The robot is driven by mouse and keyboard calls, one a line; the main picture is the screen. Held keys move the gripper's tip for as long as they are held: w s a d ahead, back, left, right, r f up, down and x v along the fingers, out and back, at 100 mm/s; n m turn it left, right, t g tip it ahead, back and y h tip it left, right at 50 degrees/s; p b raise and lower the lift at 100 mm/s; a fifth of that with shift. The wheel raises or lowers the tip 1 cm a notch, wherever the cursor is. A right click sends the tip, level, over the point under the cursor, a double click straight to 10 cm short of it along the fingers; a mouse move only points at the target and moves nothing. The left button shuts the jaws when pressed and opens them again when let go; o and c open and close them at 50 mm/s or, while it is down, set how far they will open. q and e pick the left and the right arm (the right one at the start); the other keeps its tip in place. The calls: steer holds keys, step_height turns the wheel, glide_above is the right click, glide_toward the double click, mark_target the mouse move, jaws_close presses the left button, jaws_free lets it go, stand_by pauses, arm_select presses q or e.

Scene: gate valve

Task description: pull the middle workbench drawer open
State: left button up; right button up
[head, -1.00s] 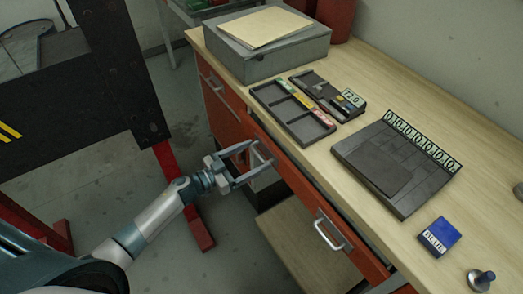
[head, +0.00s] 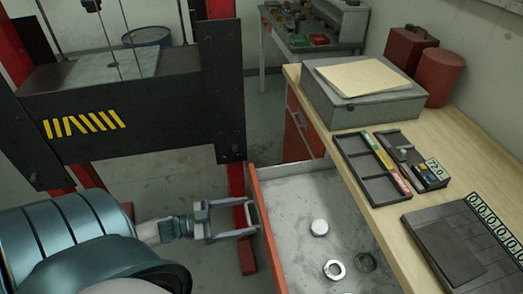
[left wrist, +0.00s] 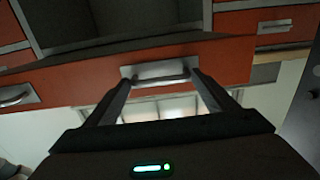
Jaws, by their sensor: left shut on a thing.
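The middle drawer, with an orange-red front (head: 266,240) and a pale grey inside, is pulled out from the wooden-topped workbench (head: 425,185). My left gripper (head: 250,214) is at the outer face of that front, shut on the drawer's handle. In the left wrist view, the metal handle (left wrist: 155,73) lies between the fingertips of my left gripper (left wrist: 160,80), on the red drawer front (left wrist: 75,85). Inside the drawer lie a pale round piece (head: 319,228), a metal ring (head: 334,270) and a darker ring (head: 366,262). My right gripper is not in view.
A dark press frame with yellow stripes (head: 85,124) and red legs stands left of the drawer, close to my left arm. A grey box (head: 362,98), small trays (head: 365,168) and a dark tablet-like case (head: 455,250) rest on the bench.

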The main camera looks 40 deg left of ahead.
arm_select(q)
steer(key=shift+v, duration=1.15)
steer(key=shift+s+d+f, duration=0.15)
steer(key=shift+f, duration=0.05)
steer(key=o, duration=1.2)
steer(key=shift+r, duration=0.1)
steer(key=b+v, duration=0.4)
steer(key=v, duration=1.3)
steer(key=shift+b, duration=0.35)
